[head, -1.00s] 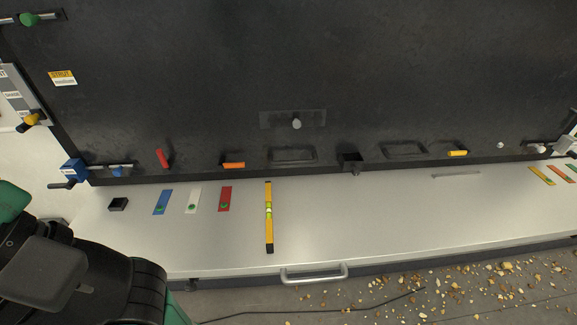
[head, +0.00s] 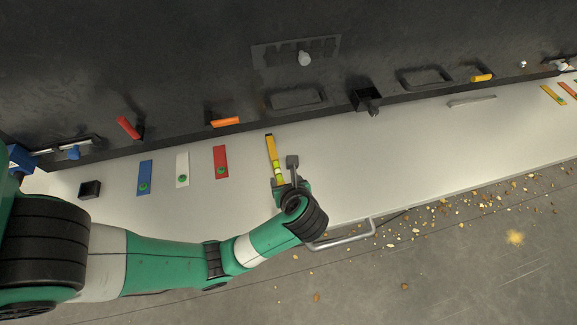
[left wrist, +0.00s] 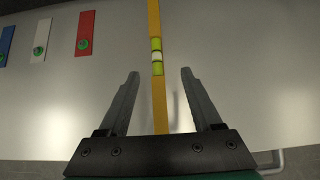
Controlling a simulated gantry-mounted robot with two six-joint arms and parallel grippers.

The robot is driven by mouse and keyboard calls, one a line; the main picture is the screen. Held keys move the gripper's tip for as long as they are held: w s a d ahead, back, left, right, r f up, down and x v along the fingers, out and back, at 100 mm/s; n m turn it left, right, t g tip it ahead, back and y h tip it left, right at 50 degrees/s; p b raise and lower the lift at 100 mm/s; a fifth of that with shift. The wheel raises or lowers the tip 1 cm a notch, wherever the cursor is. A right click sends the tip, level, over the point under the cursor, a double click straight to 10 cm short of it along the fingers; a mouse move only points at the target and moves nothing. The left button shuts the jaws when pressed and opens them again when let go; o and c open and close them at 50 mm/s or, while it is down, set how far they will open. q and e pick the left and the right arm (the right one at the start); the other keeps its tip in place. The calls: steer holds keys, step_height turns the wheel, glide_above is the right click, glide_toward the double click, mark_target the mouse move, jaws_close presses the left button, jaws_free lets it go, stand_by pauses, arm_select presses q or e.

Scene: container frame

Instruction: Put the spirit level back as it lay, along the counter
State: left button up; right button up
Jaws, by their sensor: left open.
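The yellow spirit level (head: 271,149) lies on the pale counter (head: 400,150), pointing from the back wall toward the front edge, across the counter's length. Its green vial shows near its middle. My left gripper (head: 285,172) is over the level's front half and hides its near end in the head view. In the left wrist view the level (left wrist: 157,90) runs between the two open fingers (left wrist: 160,75), with a gap on each side. The fingers do not touch it. My right gripper is in neither view.
Blue (head: 144,178), white (head: 182,170) and red (head: 220,162) strips with green pieces lie left of the level. A small black box (head: 90,189) sits further left. A handle (head: 342,236) sticks out at the front edge. The counter to the right is mostly clear.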

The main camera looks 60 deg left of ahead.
mark_target(279, 173)
arm_select(q)
steer(key=shift+d+f, duration=0.25)
steer(key=shift+d, duration=0.1)
steer(key=x, duration=0.6)
steer(key=shift+a+f, duration=0.1)
steer(key=shift+a, duration=0.1)
steer(key=x, duration=0.3)
steer(key=s+p+x, duration=0.1)
steer(key=shift+w+a+f, duration=0.1)
steer(key=shift+a+f, duration=0.05)
steer(key=shift+a, duration=0.15)
steer(key=shift+w+a+f, duration=0.1)
steer(key=shift+a+f, duration=0.1)
steer(key=shift+f, duration=0.05)
jaws_close()
